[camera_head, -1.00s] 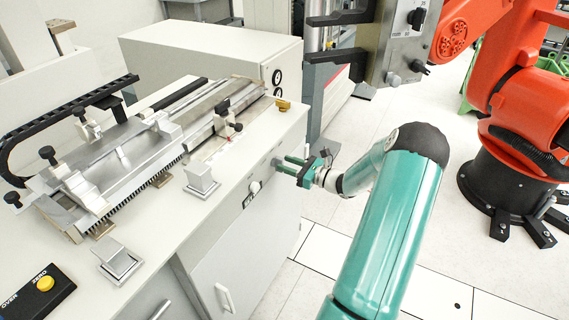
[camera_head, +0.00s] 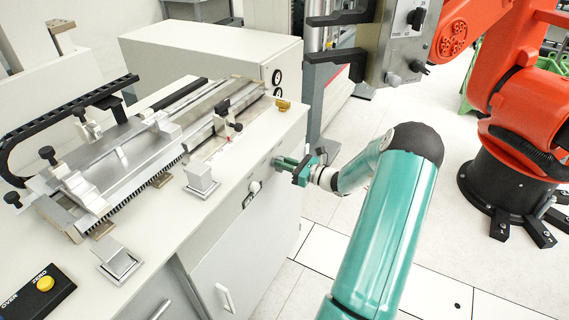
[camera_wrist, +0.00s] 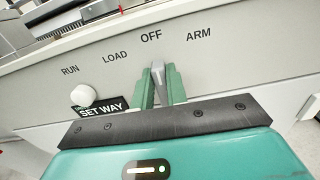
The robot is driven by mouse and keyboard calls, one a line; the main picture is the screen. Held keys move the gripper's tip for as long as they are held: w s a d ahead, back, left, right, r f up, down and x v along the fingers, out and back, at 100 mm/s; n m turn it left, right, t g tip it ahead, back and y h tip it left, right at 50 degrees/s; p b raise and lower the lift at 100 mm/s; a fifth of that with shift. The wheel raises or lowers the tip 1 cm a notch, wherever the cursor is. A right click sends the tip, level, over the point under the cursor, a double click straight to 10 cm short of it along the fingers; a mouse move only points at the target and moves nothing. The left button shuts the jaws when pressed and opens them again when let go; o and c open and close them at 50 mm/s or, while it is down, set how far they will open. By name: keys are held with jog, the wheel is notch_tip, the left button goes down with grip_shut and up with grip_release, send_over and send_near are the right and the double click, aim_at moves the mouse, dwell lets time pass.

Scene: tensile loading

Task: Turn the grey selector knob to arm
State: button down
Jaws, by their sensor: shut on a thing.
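The grey selector knob (camera_wrist: 158,73) is on the light grey panel front in the wrist view. Its upper end lies below the OFF label (camera_wrist: 151,36), with the ARM label (camera_wrist: 199,34) to the right and LOAD and RUN to the left. My gripper (camera_wrist: 159,86) has its two green fingers on either side of the knob, shut on it. Part of the knob is hidden between the fingers. In the head view my gripper (camera_head: 290,165) is at the cabinet front, and the knob cannot be made out there.
A cabinet door handle (camera_head: 225,297) is below. A machine with clamps (camera_head: 150,140) stands on the cabinet top. An orange robot arm (camera_head: 520,100) stands at the right.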

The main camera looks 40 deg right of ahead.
jog(key=shift+w+d+f+m, duration=0.1)
jog(key=shift+d+m, duration=0.05)
jog(key=shift+m, duration=1.3)
jog(key=shift+d+f+m, duration=0.1)
jog(key=shift+d+m, duration=0.05)
jog(key=shift+m, duration=1.25)
jog(key=shift+w+d+f+m, duration=0.1)
jog(key=shift+d+m, duration=0.05)
jog(key=shift+m, duration=1.3)
jog(key=c, duration=1.4)
grip_release()
